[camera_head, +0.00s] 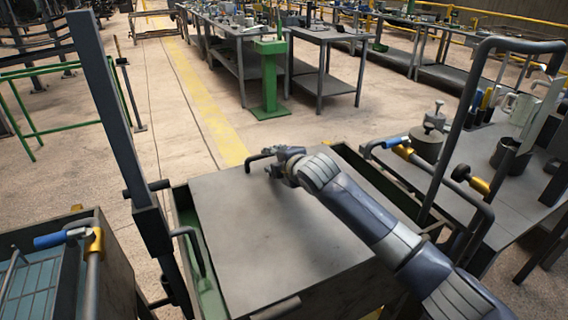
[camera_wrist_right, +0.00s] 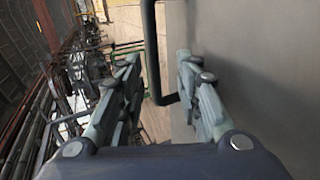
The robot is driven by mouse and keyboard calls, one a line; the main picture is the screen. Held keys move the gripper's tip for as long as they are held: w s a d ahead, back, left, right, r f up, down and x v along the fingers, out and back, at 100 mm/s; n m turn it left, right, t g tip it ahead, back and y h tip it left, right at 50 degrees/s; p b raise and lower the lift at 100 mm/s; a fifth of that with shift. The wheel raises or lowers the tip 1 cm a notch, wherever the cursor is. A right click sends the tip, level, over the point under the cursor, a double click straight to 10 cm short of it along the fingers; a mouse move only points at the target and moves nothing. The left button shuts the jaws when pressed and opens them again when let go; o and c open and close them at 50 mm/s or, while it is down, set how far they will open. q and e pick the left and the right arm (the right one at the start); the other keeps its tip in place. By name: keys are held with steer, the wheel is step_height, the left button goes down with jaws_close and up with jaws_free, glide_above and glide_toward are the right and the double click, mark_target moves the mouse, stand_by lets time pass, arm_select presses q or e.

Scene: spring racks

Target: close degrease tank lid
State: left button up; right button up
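The degrease tank (camera_head: 207,293) is a green-walled box in the middle of the head view. Its lid (camera_head: 265,235) is a flat grey panel lying across the tank top; whether it is fully seated I cannot tell. A dark bar handle (camera_head: 252,158) stands at the lid's far edge. My right gripper (camera_head: 272,165) is at that handle, its arm reaching over the lid. In the right wrist view, the gripper's (camera_wrist_right: 160,92) two fingers are apart, with the dark handle (camera_wrist_right: 152,50) showing between them and the grey lid (camera_wrist_right: 260,60) at right. My left gripper is out of view.
A dark upright post (camera_head: 112,110) stands left of the tank. A basin with a blue-handled valve (camera_head: 62,238) is at lower left. At right, a bench (camera_head: 465,185) holds mugs and tools beside a bent pipe (camera_head: 462,110).

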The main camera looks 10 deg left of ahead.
mark_target(284, 189)
steer(key=shift+v, duration=3.2)
steer(key=shift+f, duration=0.15)
